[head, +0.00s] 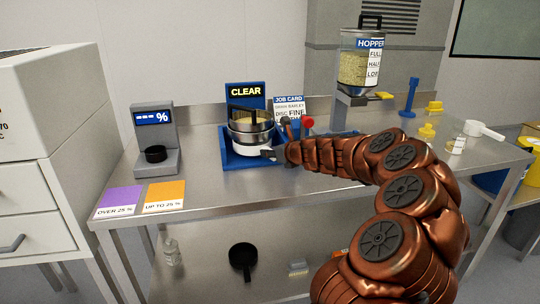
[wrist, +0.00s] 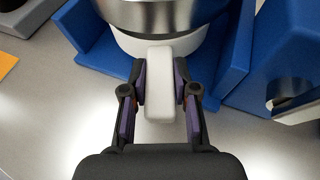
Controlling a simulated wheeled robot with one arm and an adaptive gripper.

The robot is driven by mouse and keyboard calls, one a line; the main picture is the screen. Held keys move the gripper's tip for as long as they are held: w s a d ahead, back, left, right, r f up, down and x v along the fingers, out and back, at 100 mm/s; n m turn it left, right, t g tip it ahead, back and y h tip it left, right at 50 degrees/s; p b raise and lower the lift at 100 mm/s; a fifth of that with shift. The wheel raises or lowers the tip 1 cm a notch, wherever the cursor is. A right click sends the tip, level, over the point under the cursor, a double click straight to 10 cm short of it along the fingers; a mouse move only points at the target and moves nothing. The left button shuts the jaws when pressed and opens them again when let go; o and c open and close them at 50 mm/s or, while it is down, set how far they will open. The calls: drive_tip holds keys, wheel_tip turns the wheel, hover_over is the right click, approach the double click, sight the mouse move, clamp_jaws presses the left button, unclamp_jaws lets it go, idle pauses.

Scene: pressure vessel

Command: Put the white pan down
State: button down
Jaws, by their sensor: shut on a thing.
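The white pan (head: 252,145) is in the blue stand (head: 228,160), directly below a steel drum-like vessel (head: 250,129). In the wrist view its pale handle (wrist: 160,85) points toward me and the white rim (wrist: 130,43) shows under the steel wall (wrist: 160,14). My gripper (head: 271,153) is shut on that handle, with a purple-padded finger on each side in the wrist view (wrist: 160,90). I cannot tell whether the pan touches the stand's floor. The pan's inside is hidden by the vessel.
Left of the stand are a scale (head: 155,145) with a black cup, and purple (head: 120,199) and orange (head: 165,195) mats. A hopper (head: 361,70) stands behind on the right. A white scoop-like item (head: 484,130) lies far right. The front bench strip is clear.

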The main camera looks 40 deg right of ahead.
drive_tip(key=shift+w+d, duration=0.15)
drive_tip(key=shift+w, duration=0.3)
drive_tip(key=shift+f, duration=0.8)
drive_tip(key=shift+f, duration=0.1)
drive_tip(key=c, duration=0.9)
unclamp_jaws()
drive_tip(key=shift+s+r, duration=0.3)
drive_tip(key=shift+s, duration=0.1)
drive_tip(key=shift+v, duration=5.6)
